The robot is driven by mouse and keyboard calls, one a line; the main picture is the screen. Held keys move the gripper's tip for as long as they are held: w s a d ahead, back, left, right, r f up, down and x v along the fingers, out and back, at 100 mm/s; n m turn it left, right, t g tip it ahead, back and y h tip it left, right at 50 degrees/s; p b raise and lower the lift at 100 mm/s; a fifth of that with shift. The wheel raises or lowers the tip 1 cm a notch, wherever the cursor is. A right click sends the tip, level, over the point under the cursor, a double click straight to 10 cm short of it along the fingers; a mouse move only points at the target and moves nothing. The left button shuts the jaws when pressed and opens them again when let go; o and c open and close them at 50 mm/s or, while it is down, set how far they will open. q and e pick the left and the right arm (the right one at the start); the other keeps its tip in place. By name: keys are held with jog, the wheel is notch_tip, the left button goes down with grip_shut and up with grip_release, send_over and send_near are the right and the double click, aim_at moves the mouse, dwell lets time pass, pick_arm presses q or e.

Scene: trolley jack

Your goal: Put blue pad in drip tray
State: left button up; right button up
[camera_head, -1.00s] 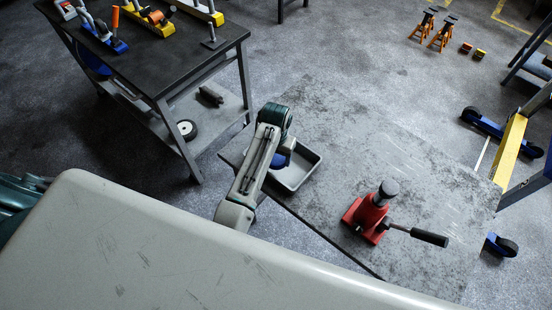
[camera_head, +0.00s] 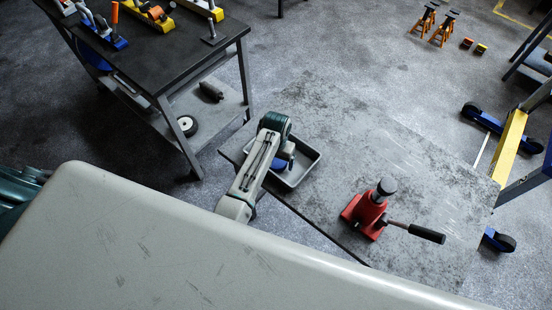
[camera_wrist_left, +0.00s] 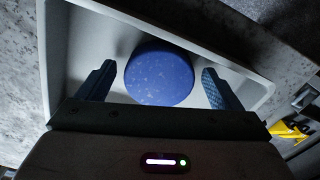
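My left gripper (camera_wrist_left: 159,70) is open, with one finger on each side of the pad and a visible gap to both. In the head view my left wrist is over the tray and hides part of the pad. My right gripper is not in view.
A red jack (camera_head: 368,210) with a black handle stands on the sheet (camera_head: 330,105) right of the tray. A dark trolley table (camera_head: 165,65) with tools is at upper left. Blue and yellow lifting gear (camera_head: 510,148) is at the right. The sheet beyond the tray is clear.

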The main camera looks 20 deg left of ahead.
pick_arm(q)
notch_tip(320, 180, up, 12)
jog(key=b, duration=0.4)
jog(key=shift+r, duration=0.2)
dwell(1.1)
dwell(1.2)
